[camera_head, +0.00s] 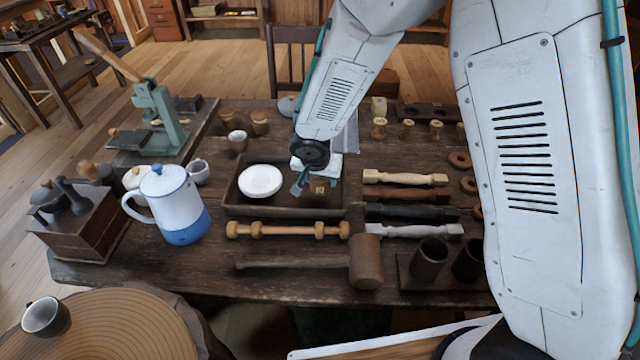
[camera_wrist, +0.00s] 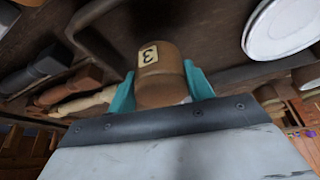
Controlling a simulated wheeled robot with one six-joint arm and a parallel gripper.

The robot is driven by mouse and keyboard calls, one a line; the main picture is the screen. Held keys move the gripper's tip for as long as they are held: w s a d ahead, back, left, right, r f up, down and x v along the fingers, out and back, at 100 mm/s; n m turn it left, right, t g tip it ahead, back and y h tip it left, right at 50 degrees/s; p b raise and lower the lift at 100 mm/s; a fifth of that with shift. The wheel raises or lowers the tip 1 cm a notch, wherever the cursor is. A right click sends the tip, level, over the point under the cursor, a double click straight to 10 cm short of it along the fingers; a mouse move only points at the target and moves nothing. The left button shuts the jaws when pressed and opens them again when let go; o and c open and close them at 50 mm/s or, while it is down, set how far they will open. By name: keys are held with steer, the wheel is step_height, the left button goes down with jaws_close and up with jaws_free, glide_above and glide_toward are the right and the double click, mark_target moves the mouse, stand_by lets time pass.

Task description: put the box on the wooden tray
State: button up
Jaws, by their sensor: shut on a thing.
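The box (camera_wrist: 160,82) is a small brown rounded wooden piece with a pale label marked 3. My gripper (camera_wrist: 161,88) is shut on it, with one teal finger on each side. In the head view the box (camera_head: 319,186) and my gripper (camera_head: 316,184) are at the right part of the wooden tray (camera_head: 283,212), a dark, shallow, rimmed tray. A white plate (camera_head: 260,180) lies in the tray's left part. I cannot tell whether the box touches the tray floor. My gripper partly hides the box in the head view.
Turned spindles (camera_head: 405,178) lie right of the tray. A wooden mallet (camera_head: 366,262) and a light spindle (camera_head: 288,230) lie in front. A blue-white pot (camera_head: 178,205) stands left. Lidded wooden jars (camera_head: 260,122) stand behind. The tray is bare between plate and box.

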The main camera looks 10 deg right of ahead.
steer(key=shift+f, duration=1.2)
steer(key=o, duration=1)
steer(key=shift+f, duration=0.15)
steer(key=shift+o, duration=0.2)
